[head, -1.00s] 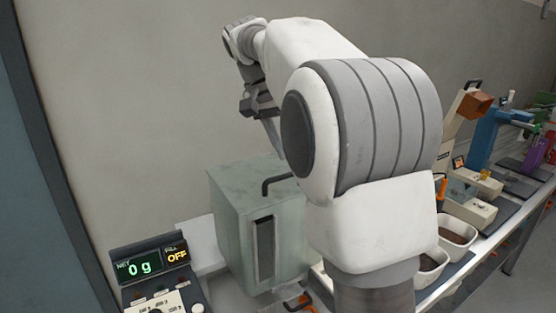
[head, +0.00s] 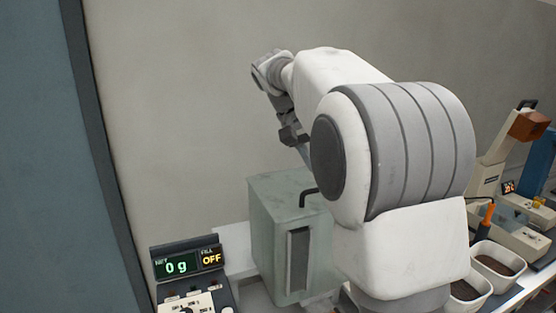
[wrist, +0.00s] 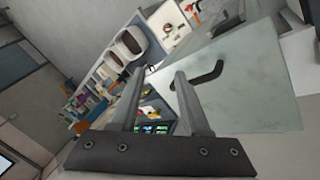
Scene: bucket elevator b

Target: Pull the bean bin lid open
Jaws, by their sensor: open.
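The bean bin is a pale grey-green box (head: 268,235). Its flat top, the lid (head: 280,186), looks closed, with a dark bent handle (head: 308,197) near the front right of it. My arm hides the bin's right side. My gripper (head: 303,153) is above and behind the bin in the head view. In the wrist view the two fingers are apart with nothing between them (wrist: 159,74). I see no contact with the handle.
A scale panel (head: 188,264) reading 0 g and OFF stands left of the bin. White tubs of brown contents (head: 497,267) and machines (head: 508,160) line the bench at right. A wall stands behind the bin; a blue panel (head: 40,150) is at far left.

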